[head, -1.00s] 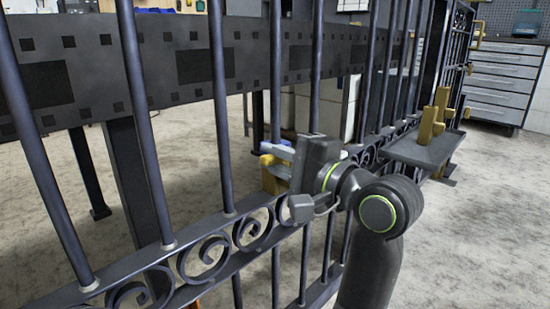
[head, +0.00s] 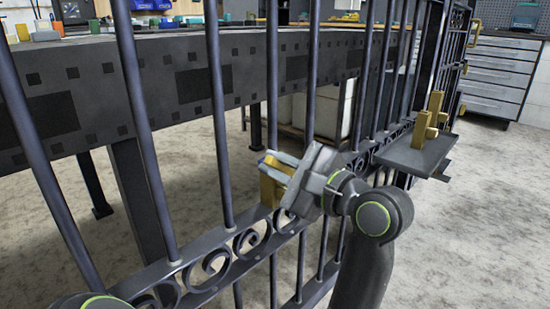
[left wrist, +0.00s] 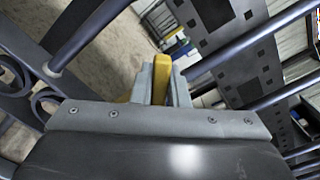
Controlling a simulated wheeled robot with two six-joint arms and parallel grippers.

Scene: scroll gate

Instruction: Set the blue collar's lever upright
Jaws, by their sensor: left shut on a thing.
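My left gripper (head: 275,161) is at the gate's scroll band, with its body tilted. In the left wrist view, its two grey fingers (left wrist: 161,86) are shut on a yellow lever (left wrist: 160,78). A yellow block (head: 270,188) shows at the fingertips in the head view, just above the scrolls. A small patch of blue (head: 262,160) shows beside the fingertips; the fingers hide most of the collar, and I cannot make out its shape. The lever's exact tilt is hard to tell. My right gripper is not in view.
The dark gate (head: 219,130) has upright bars close around the gripper. A grey shelf (head: 412,160) with yellow posts (head: 432,115) juts out at the right. A long dark table (head: 95,85) stands behind the bars. Drawers (head: 497,75) stand at the far right.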

